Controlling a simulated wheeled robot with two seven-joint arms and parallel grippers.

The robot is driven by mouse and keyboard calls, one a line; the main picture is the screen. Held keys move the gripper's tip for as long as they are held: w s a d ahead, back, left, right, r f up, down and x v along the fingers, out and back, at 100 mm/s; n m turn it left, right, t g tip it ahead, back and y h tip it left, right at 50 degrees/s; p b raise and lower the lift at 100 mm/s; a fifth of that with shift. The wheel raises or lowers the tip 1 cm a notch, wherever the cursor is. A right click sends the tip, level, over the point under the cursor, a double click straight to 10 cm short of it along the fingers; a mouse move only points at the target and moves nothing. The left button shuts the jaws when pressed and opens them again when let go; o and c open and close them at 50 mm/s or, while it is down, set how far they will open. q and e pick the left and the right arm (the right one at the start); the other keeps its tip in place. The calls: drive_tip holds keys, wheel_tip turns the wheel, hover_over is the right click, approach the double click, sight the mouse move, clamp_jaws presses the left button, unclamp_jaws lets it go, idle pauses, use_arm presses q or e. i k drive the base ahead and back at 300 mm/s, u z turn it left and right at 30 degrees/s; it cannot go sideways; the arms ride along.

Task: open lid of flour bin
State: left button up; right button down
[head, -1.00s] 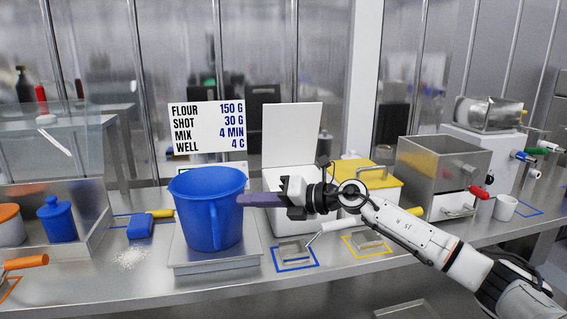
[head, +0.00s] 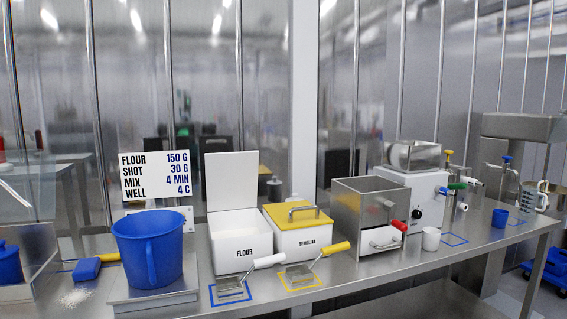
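The flour bin (head: 241,241) is a white box labelled FLOUR, standing on the steel bench right of the blue jug. Its white lid (head: 232,181) is raised, standing upright at the back edge. The inside of the bin shows as a pale opening; I cannot tell the flour level. Neither of my grippers is in the head view now, and nothing touches the bin or lid.
A blue jug (head: 148,249) stands on a scale (head: 155,293) to the left. A semolina bin (head: 301,241) with a shut yellow lid is at right. Scoops with white (head: 267,261) and yellow handles (head: 336,248) lie in front. A steel machine (head: 367,207) stands further right.

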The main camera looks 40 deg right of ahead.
sight(232, 177)
drive_tip(key=u, duration=0.35)
drive_tip(key=k, duration=0.2)
drive_tip(key=z, duration=1.55)
drive_tip(key=i, duration=0.75)
drive_tip(key=u, duration=0.4)
